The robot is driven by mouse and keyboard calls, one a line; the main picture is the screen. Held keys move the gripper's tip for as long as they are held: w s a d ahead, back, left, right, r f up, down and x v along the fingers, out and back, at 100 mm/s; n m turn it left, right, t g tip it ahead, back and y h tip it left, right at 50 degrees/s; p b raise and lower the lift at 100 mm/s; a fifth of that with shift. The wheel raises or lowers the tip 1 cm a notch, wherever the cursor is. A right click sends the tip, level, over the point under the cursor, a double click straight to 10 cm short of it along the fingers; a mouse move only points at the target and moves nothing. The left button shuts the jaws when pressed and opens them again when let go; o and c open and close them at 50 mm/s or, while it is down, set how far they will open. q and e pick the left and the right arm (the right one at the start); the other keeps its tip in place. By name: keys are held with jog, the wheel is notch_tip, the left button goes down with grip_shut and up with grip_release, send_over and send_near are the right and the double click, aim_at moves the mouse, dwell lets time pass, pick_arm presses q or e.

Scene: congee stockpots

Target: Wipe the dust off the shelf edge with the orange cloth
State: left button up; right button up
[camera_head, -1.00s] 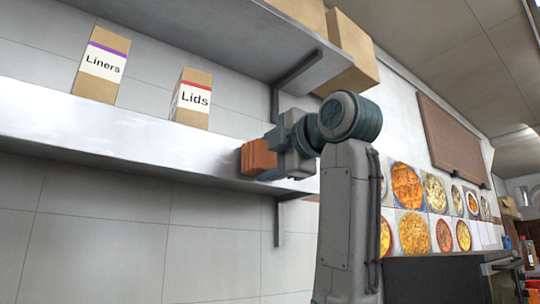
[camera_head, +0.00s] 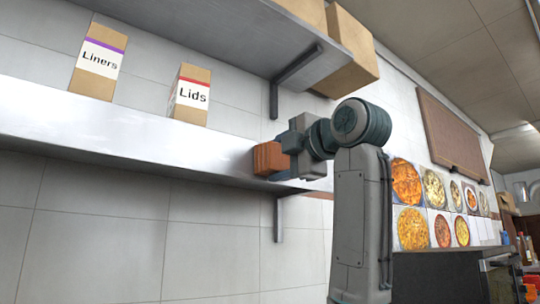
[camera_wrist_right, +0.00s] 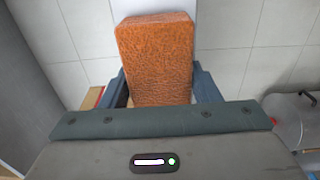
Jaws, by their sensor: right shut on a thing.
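The orange cloth (camera_head: 270,158) is a thick block-like pad. My right gripper (camera_head: 285,160) is shut on it, and in the right wrist view the cloth (camera_wrist_right: 157,58) stands out between the two fingers. The long grey shelf edge (camera_head: 120,133) runs from the left side of the head view to the cloth. The cloth overlaps the right part of this edge; I cannot tell whether it presses on it. Pale, whitish patches show along the left and middle of the edge. My left gripper is not in view.
A "Liners" box (camera_head: 97,63) and a "Lids" box (camera_head: 190,95) stand on the shelf. An upper shelf (camera_head: 235,40) with cardboard boxes (camera_head: 350,55) hangs above my arm. Food pictures (camera_head: 412,228) and a brown board (camera_head: 450,130) are on the wall at right.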

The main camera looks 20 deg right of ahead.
aim_at(268, 155)
jog(key=shift+w+d, duration=0.15)
jog(key=shift+d, duration=0.15)
jog(key=shift+s+a+r, duration=0.1)
jog(key=shift+s+a, duration=0.1)
jog(key=shift+a, duration=0.5)
jog(key=shift+s+a+f, duration=0.1)
jog(key=shift+s+a, duration=0.15)
jog(key=shift+a, duration=0.4)
jog(key=shift+s+a+r, duration=0.1)
jog(key=shift+s+a, duration=0.1)
jog(key=shift+a, duration=0.5)
jog(key=shift+s+b, duration=0.1)
jog(key=shift+b, duration=0.25)
jog(key=shift+s+d+f+b, duration=0.2)
jog(key=shift+s+b, duration=0.25)
jog(key=shift+s, duration=0.05)
jog(key=b+v, duration=0.1)
jog(key=v, duration=0.3)
jog(key=shift+s+r, duration=0.1)
jog(key=shift+d, duration=0.1)
jog(key=shift+s, duration=0.1)
